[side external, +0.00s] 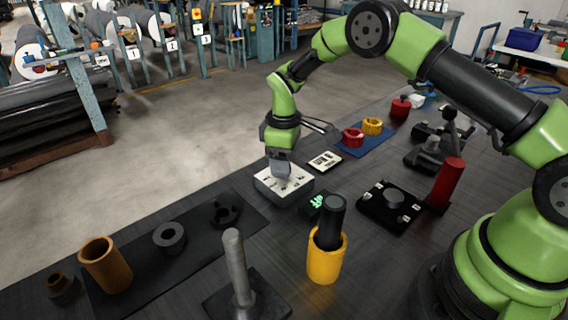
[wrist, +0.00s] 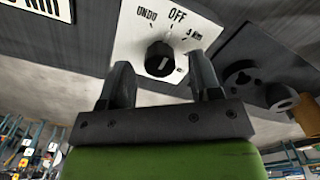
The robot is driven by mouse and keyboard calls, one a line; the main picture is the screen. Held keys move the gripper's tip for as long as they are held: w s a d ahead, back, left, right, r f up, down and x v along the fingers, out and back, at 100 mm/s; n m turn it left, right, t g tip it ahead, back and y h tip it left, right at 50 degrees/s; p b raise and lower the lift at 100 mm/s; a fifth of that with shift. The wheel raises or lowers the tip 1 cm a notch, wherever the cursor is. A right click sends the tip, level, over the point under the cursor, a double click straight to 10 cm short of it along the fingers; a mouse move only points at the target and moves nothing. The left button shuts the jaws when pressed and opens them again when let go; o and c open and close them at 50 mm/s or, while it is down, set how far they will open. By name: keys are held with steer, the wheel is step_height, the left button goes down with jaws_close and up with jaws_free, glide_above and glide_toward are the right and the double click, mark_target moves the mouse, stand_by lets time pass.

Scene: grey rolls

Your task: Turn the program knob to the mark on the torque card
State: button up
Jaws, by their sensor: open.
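The program knob (wrist: 160,58) is black with a short white line, on a white panel (wrist: 135,38) marked UNDO, OFF and a partly legible Nm mark. In the side view the white panel box (side external: 268,185) stands on the bench, and my gripper hides the knob. My gripper (side external: 281,174) points down over the box. In the wrist view its open fingers (wrist: 162,78) stand either side of the knob, with gaps showing; I cannot tell the height. The torque card (side external: 325,161) lies behind the box; its print is unreadable there. A white card corner (wrist: 45,6) with cut-off lettering shows top left.
A black unit with green digits (side external: 318,201) sits close in front of the box. A yellow cup (side external: 325,262) holds a black cylinder. A grey upright post (side external: 238,265) stands front left. A black fixture (side external: 375,216) is to the right. Red and yellow rings lie on a blue mat (side external: 372,143).

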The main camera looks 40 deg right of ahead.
steer(key=shift+f, duration=0.7)
steer(key=c, duration=0.9)
steer(key=shift+c, duration=0.2)
